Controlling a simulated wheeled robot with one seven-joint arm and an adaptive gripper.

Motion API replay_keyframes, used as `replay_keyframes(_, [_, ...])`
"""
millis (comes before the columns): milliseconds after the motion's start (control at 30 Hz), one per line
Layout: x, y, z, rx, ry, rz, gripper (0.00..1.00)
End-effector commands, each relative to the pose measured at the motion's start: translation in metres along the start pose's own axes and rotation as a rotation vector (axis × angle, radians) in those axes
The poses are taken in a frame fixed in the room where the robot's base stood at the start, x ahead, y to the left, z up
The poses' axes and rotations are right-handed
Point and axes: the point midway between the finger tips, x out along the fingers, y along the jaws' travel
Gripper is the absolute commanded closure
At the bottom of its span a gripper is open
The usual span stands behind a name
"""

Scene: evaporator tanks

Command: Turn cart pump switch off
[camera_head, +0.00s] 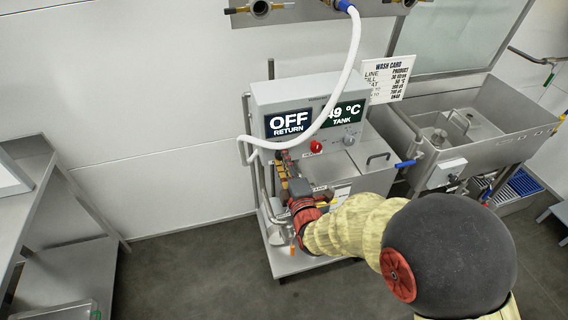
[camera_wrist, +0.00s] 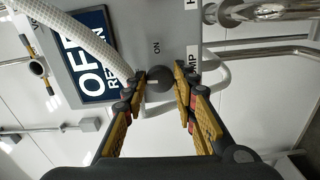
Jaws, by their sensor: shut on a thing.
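The cart pump switch (camera_wrist: 158,78) is a dark round knob on the grey cart panel (camera_head: 262,92). In the wrist view, the word ON is printed beside it and a partly covered label ending in MP sits near my right finger. My gripper (camera_wrist: 159,84) has its yellow and black fingers on either side of the knob and is shut on it. In the head view my arm reaches the left part of the panel, and the knob is hidden or too small to make out. The display (camera_head: 289,123) reads OFF RETURN.
A white hose (camera_head: 346,78) loops across the panel and passes close to my left finger in the wrist view. A red button (camera_head: 316,146) and another knob (camera_head: 348,140) are to the right. A steel sink (camera_head: 470,118) stands at right, a steel table (camera_head: 28,190) at left.

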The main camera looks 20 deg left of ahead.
Motion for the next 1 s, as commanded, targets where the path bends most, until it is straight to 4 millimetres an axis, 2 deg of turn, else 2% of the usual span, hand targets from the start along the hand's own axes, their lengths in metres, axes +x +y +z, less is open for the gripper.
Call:
replay_keyframes(300, [0.0000,-0.0006,-0.0010,-0.086,0.002,-0.001,0.97])
replay_keyframes(767, [0.0000,-0.0006,-0.0010,-0.096,0.002,-0.002,0.97])
replay_keyframes(800, [-0.0001,-0.0007,-0.0010,-0.096,0.002,-0.002,0.70])
replay_keyframes(1000, [-0.0001,-0.0004,-0.0006,-0.095,0.001,-0.001,0.59])
